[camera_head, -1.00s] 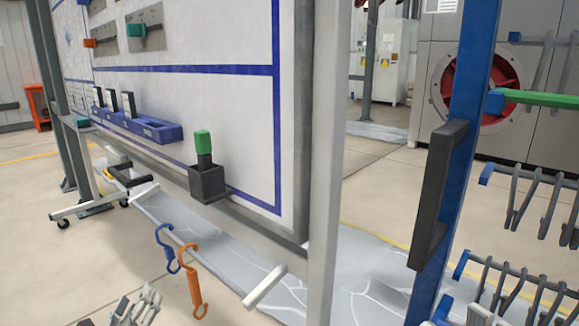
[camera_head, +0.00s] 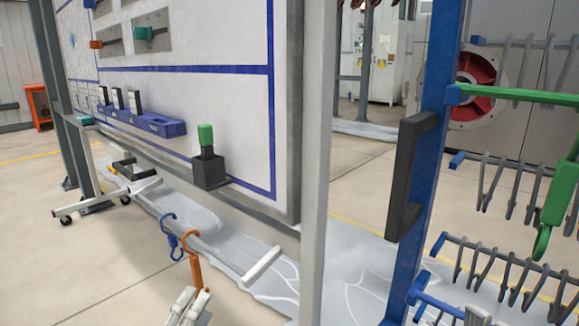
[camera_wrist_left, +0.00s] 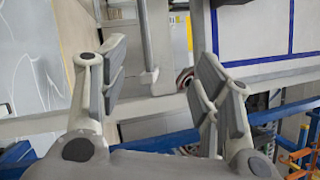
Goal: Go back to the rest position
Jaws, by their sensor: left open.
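My left gripper (camera_head: 188,306) is at the bottom of the head view, left of the middle, partly cut off by the picture edge. In the left wrist view its two grey-padded fingers (camera_wrist_left: 160,75) stand wide apart with nothing between them. An orange hook (camera_head: 193,265) and a blue hook (camera_head: 170,240) hang just above it in the head view. Whether the gripper touches the orange hook cannot be told there.
A white board (camera_head: 235,120) with blue lines carries a black holder with a green-topped handle (camera_head: 206,140). A blue rack post (camera_head: 430,150) stands at right. Rows of grey hooks (camera_head: 500,270) and a green hook (camera_head: 560,190) hang beside it. Open floor (camera_head: 45,240) lies at left.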

